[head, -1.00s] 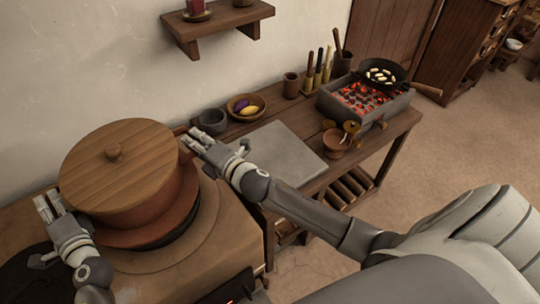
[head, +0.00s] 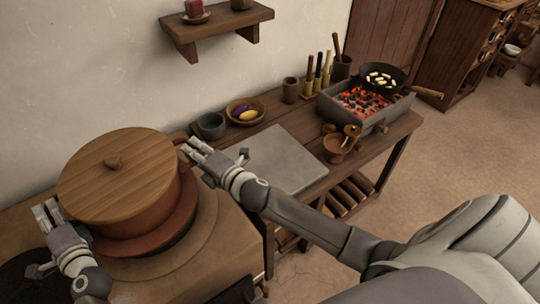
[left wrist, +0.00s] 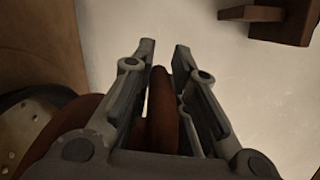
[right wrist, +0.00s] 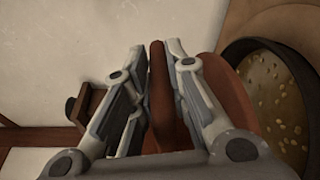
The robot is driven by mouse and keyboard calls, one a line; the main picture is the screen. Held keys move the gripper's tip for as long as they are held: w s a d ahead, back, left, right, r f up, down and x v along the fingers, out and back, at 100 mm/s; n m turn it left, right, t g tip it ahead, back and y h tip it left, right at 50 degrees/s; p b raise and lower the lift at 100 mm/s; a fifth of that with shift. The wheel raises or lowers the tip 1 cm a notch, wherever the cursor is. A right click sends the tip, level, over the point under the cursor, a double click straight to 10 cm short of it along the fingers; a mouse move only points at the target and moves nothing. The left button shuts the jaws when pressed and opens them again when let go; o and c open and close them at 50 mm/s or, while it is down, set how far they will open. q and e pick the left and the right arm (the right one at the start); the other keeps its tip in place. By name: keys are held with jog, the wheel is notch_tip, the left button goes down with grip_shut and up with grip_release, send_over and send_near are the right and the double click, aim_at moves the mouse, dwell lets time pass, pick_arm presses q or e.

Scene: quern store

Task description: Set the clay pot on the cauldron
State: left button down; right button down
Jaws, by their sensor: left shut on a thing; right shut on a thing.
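The clay pot (head: 155,212) is reddish brown, with a flat wooden lid (head: 120,172) on it. It is upright above the dark cauldron on the stove. My left gripper (head: 42,212) is shut on the pot's handle at the left, which shows in the left wrist view (left wrist: 162,110). My right gripper (head: 190,150) is shut on the opposite handle, which shows in the right wrist view (right wrist: 157,90). The cauldron (right wrist: 285,95), holding brown food with pale bits, shows beside the pot in that view. In the head view the pot mostly hides it.
The tan stove top (head: 225,235) surrounds the cauldron. To the right, a wooden table bears a grey slab (head: 275,160), a dark cup (head: 208,125), a bowl (head: 255,102), a small clay vessel (head: 335,150) and a brazier (head: 400,104) with a pan. A wall shelf (head: 220,30) hangs behind.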

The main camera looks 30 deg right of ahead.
aim_at(188, 138)
pick_arm(q)
jog(key=shift+w+r, duration=0.1)
jog(key=shift+r, duration=0.1)
pick_arm(e)
jog(key=shift+w+r, duration=0.1)
jog(key=shift+r, duration=0.15)
